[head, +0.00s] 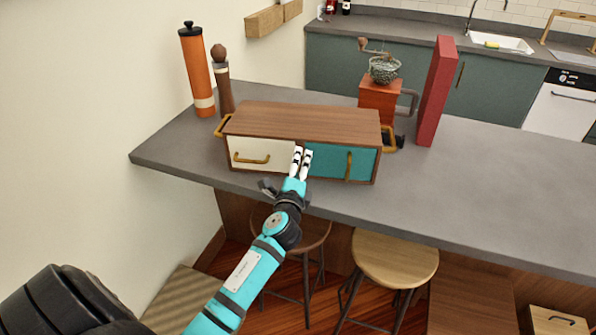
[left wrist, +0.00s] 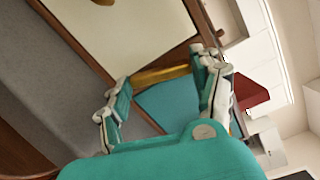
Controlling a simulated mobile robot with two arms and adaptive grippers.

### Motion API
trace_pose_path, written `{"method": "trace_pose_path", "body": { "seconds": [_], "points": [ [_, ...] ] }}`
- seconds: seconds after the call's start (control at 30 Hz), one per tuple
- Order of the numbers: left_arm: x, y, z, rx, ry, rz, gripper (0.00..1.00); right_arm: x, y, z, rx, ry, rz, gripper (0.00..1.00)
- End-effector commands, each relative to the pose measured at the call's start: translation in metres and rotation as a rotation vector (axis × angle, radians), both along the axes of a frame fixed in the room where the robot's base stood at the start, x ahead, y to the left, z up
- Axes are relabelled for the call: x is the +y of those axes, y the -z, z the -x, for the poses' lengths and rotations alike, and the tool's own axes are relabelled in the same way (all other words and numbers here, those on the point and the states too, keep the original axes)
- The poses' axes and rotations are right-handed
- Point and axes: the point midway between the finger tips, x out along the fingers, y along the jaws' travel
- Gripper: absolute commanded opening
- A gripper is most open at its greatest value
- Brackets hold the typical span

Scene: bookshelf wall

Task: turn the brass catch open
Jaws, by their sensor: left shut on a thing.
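A wooden cabinet (head: 295,119) stands on the grey counter, with a white door (head: 250,150) on the left and a teal door (head: 330,160) on the right. Each door has a brass handle. My left gripper (head: 302,152) is at the front of the cabinet, where the two doors meet. In the left wrist view the brass catch (left wrist: 160,75) lies across between the fingertips, and the gripper is shut on it. The fingers hide the catch in the head view. My right gripper is in neither view.
An orange cylinder (head: 196,75) and a dark mill (head: 222,85) stand behind the cabinet at the left. A red-brown grinder (head: 379,98) and a tall red box (head: 436,90) stand at the right. The counter (head: 480,190) is clear further right. Stools (head: 394,258) stand below.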

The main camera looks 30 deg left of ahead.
Motion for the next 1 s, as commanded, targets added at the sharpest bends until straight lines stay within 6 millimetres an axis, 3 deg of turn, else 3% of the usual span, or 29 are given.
{"method": "trace_pose_path", "body": {
  "seconds": [0.4, 1.0],
  "points": [
    [-0.0002, 0.0014, 0.0001, -0.104, 0.000, 0.226, 0.33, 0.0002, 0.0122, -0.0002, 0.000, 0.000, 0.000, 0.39],
    [0.0001, 0.0011, 0.0001, -0.128, -0.001, 0.282, 0.33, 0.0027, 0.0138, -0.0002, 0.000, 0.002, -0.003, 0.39]
  ]
}}
